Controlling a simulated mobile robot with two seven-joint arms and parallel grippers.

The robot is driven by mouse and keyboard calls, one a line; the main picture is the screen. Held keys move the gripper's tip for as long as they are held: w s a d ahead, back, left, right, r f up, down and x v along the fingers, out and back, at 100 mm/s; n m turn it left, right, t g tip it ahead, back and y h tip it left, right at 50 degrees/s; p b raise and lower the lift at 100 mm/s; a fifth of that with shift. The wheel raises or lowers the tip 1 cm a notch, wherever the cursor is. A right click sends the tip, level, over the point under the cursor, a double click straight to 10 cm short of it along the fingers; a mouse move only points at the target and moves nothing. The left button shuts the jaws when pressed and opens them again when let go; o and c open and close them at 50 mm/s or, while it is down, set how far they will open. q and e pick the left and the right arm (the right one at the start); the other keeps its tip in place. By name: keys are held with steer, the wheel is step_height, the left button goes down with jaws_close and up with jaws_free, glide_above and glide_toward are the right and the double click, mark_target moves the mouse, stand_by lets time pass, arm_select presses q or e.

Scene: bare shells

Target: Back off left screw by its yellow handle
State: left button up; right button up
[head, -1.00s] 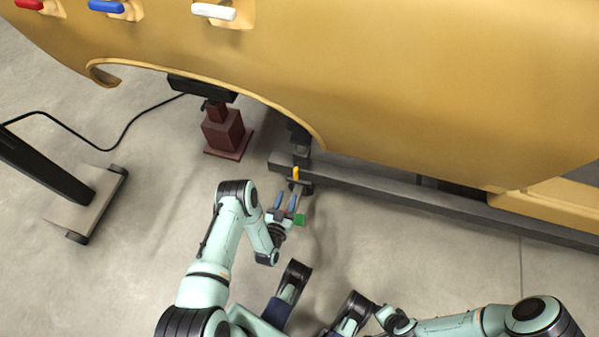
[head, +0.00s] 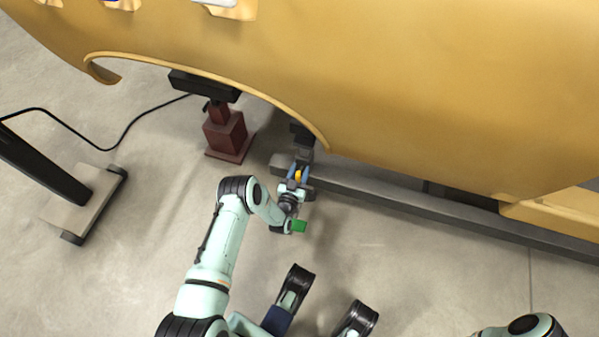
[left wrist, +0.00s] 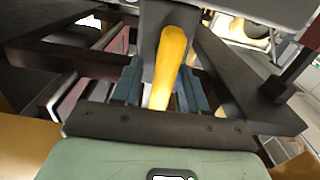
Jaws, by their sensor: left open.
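The yellow handle (head: 298,177) sits on the dark clamp (head: 302,140) at the left end of the long rail under the body shell. My left gripper (head: 299,171) is at the handle, its fingers reaching toward the clamp. In the left wrist view the yellow handle (left wrist: 170,62) stands large and slightly tilted between the blue-padded fingers of my open left gripper (left wrist: 162,88). I cannot tell whether either pad touches it. The screw itself is not clearly seen. My right gripper is out of view; only part of my right arm shows at the bottom right.
The yellow body shell (head: 400,95) overhangs the work spot. The dark rail (head: 400,197) runs off to the right. A dark red jack (head: 228,136) stands left of the clamp. A wheeled stand (head: 86,203) with a cable is at the far left.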

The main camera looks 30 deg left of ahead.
arm_select(q)
jaws_close()
